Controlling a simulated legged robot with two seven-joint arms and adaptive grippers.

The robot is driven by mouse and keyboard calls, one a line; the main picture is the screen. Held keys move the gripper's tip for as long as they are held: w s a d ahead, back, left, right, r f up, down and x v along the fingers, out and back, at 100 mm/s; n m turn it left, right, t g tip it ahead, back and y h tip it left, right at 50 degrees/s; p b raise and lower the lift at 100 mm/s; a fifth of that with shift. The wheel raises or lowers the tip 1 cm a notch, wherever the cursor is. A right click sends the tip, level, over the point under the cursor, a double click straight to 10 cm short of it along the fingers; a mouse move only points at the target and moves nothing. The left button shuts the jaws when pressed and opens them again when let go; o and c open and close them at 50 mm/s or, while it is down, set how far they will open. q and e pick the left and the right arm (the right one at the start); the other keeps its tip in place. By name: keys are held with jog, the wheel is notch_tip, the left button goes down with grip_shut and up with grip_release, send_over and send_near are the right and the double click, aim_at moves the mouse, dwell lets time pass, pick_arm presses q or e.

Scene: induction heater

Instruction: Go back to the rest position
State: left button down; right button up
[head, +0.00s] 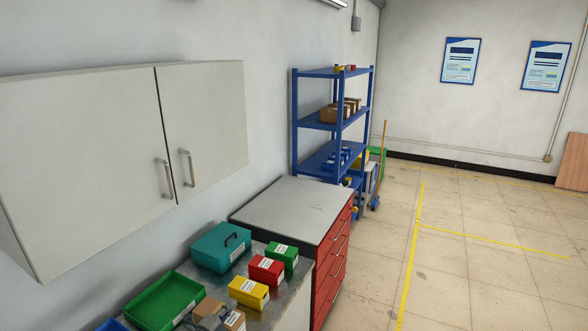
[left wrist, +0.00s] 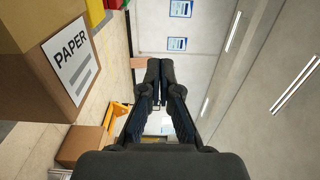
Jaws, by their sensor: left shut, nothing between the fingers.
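My left gripper (left wrist: 152,85) shows in the left wrist view with its two dark fingers together at the tips and nothing between them. It points out into open room space, with a cardboard box labelled PAPER (left wrist: 75,60) at the upper left of that view, apart from the fingers. In the head view a small grey shape at the bottom edge, by a brown box, may be part of this gripper; I cannot tell. My right gripper is in neither view.
A bench holds a green tray (head: 165,303), teal case (head: 221,249), yellow box (head: 248,292), red box (head: 266,270) and green box (head: 282,256). White wall cabinets (head: 120,150) hang above. A red drawer cabinet (head: 330,265) and blue shelf (head: 332,120) stand beyond. Floor at right is clear.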

pick_arm(q)
jog(key=s+d+f+n+g+y, duration=0.2)
jog(key=s+f+n+y, duration=0.2)
jog(key=s+f+n, duration=0.45)
jog(key=s+d+f+n+g+y, duration=0.1)
jog(key=s+d+f+n+y, duration=0.3)
jog(key=s, duration=0.8)
jog(key=s+a+f+n+g, duration=0.1)
jog(key=s+a+n+g, duration=0.15)
jog(key=s, duration=0.75)
jog(key=s+a+f+n+g, duration=0.1)
jog(key=s+n+g, duration=0.25)
jog(key=s, duration=0.65)
jog(key=s+a+f+n+g, duration=0.1)
jog(key=s+a+n+g, duration=0.2)
jog(key=s, duration=0.8)
notch_tip(320, 180, down, 29)
jog(key=s+g+b, duration=0.2)
jog(key=b, duration=0.2)
jog(key=s+a+f+g+b, duration=0.1)
jog(key=s+a+f+b, duration=0.1)
jog(key=s+f, duration=1.5)
notch_tip(320, 180, down, 4)
jog(key=shift+s+r+b, duration=0.15)
jog(key=shift+s+b, duration=0.2)
jog(key=shift+b, duration=0.3)
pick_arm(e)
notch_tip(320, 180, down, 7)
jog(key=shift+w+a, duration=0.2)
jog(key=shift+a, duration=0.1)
